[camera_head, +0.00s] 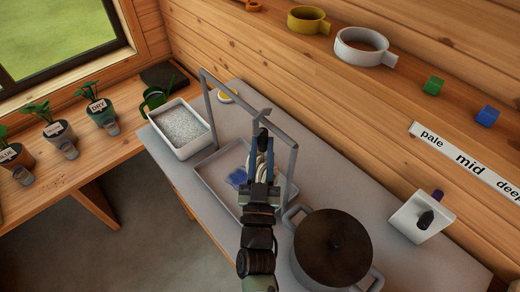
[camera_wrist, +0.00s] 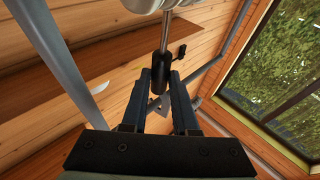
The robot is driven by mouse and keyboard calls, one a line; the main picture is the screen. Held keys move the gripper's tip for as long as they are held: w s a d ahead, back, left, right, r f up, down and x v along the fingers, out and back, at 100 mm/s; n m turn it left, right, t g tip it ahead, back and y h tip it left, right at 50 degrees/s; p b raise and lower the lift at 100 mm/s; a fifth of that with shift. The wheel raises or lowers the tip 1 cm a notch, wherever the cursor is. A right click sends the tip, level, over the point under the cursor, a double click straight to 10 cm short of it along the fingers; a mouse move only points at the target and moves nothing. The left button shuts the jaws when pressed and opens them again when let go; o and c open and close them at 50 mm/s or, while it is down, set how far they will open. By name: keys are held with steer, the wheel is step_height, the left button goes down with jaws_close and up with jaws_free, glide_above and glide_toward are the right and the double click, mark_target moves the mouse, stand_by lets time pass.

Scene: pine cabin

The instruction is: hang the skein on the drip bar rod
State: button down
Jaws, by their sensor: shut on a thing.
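My gripper (camera_head: 263,137) is at the drip bar rod (camera_head: 250,107), a grey frame spanning a tray. Its fingers, also in the wrist view (camera_wrist: 165,80), are shut on a black handle (camera_wrist: 157,84) with a metal shaft. A pale rounded thing (camera_wrist: 165,4) at the shaft's far end is cut off by the picture edge. A blue patch (camera_head: 237,178) shows low over the tray.
The shallow tray (camera_head: 206,172) sits under the frame. A dark-topped pot (camera_head: 333,246) stands close at right, a white basin of grey grains (camera_head: 181,130) at left. A white container (camera_head: 420,217) is farther right. The wall shelf (camera_head: 335,35) holds cups; the worktop between pot and container is clear.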

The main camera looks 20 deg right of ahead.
steer(key=shift+f, duration=0.2)
steer(key=c, duration=0.6)
jaws_free()
steer(key=b+v, duration=0.2)
steer(key=v, duration=1.1)
